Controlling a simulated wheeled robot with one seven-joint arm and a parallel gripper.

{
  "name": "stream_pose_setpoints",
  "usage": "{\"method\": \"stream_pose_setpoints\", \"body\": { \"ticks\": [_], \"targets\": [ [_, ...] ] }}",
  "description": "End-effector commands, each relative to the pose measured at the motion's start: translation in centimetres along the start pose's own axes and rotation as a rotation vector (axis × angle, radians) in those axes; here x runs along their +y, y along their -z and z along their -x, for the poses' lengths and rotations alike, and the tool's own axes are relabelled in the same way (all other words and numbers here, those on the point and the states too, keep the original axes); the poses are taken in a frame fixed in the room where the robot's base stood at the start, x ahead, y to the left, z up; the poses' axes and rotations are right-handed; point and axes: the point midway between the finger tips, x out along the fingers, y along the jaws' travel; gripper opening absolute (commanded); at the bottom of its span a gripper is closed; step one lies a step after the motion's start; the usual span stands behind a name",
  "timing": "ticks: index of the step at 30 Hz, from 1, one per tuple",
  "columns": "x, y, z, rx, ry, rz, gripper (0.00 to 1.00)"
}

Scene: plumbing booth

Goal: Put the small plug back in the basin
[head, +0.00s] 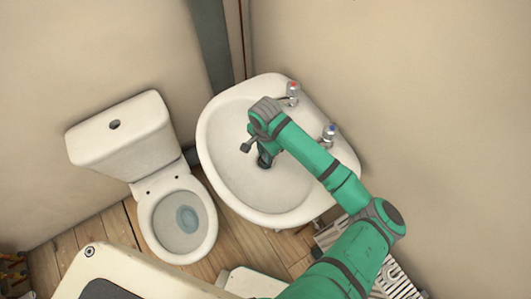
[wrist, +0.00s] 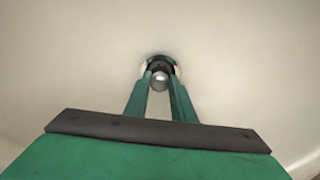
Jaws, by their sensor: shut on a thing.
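The white basin (head: 222,150) is on the wall in the head view, and its pale inner surface (wrist: 70,60) fills the wrist view. My gripper (head: 264,162) points down into the bowl near its middle. In the wrist view the green fingers of my gripper (wrist: 160,72) converge and are shut on the small plug (wrist: 160,81). The plug shows a round grey metal knob with a dark part beyond it. The plug cannot be made out in the head view. The drain hole is not clearly visible, so I cannot tell whether the plug is seated in it.
A toilet (head: 160,190) stands left of the basin. A white slatted radiator (head: 395,280) is at the lower right.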

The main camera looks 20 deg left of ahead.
Motion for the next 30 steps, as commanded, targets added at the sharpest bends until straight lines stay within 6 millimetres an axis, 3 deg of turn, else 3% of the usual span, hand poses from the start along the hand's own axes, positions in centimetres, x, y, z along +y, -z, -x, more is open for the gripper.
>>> {"method": "stream_pose_setpoints", "body": {
  "ticks": [2,3,5,17,30],
  "targets": [
    [0.0,0.0,0.0,0.000,0.000,0.000,0.00],
    [0.0,0.0,0.0,0.000,0.000,0.000,0.32],
    [0.0,0.0,0.0,0.000,0.000,0.000,0.45],
    [-0.1,0.0,0.7,0.000,0.002,0.000,0.45],
    [-0.1,-0.1,8.1,0.000,0.003,0.001,0.45]
  ]
}}
